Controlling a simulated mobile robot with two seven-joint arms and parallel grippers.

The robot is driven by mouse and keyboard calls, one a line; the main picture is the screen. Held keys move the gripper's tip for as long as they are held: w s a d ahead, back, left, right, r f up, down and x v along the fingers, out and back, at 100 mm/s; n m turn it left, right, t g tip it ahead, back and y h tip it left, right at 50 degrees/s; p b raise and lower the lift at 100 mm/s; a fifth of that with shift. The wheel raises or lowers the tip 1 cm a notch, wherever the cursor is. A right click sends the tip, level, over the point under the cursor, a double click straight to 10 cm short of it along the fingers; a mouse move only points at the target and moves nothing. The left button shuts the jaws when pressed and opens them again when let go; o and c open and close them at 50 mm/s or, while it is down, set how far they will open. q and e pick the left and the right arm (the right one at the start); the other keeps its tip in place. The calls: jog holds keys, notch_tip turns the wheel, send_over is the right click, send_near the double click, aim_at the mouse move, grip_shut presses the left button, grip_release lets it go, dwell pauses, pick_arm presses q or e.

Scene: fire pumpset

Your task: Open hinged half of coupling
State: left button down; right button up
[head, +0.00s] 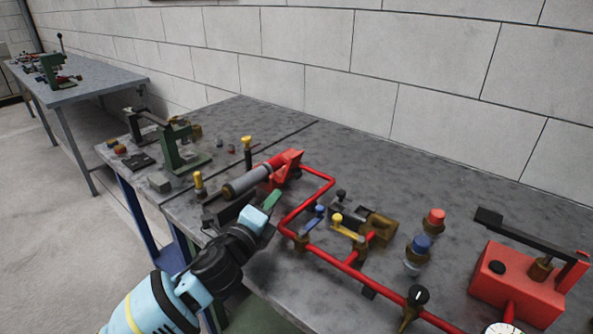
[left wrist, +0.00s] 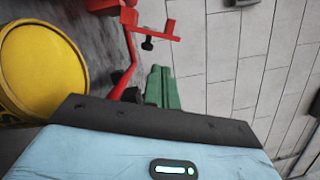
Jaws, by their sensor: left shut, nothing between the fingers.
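A grey cylinder (head: 246,181) with a dark brass end lies in a dark cradle near the table's front edge, with a red bracket-like part (head: 287,163) at its far end. I cannot tell for sure which piece is the coupling's hinged half. My left gripper (head: 273,197) is just in front of the cylinder, beside the red pipe, with its green fingers shut and empty. In the left wrist view the shut fingers (left wrist: 162,88) point towards the wall, apart from a red bracket (left wrist: 160,28) with a black knob. My right gripper is not in view.
Red piping (head: 325,261) with blue and yellow valve handles runs right of the gripper. A red hand pump (head: 515,285) stands at the right. Two yellow-topped posts (head: 247,146) flank the cylinder. A large yellow round thing (left wrist: 38,68) fills the wrist view's left.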

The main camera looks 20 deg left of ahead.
aim_at(287, 161)
pick_arm(q)
jog(key=shift+r, duration=0.1)
jog(key=shift+w, duration=0.3)
jog(key=w+d, duration=0.1)
jog(key=w, duration=0.8)
jog(key=shift+w+r, duration=0.15)
jog(key=shift+r, duration=0.2)
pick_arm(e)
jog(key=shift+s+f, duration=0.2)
pick_arm(q)
jog(key=shift+d, duration=0.1)
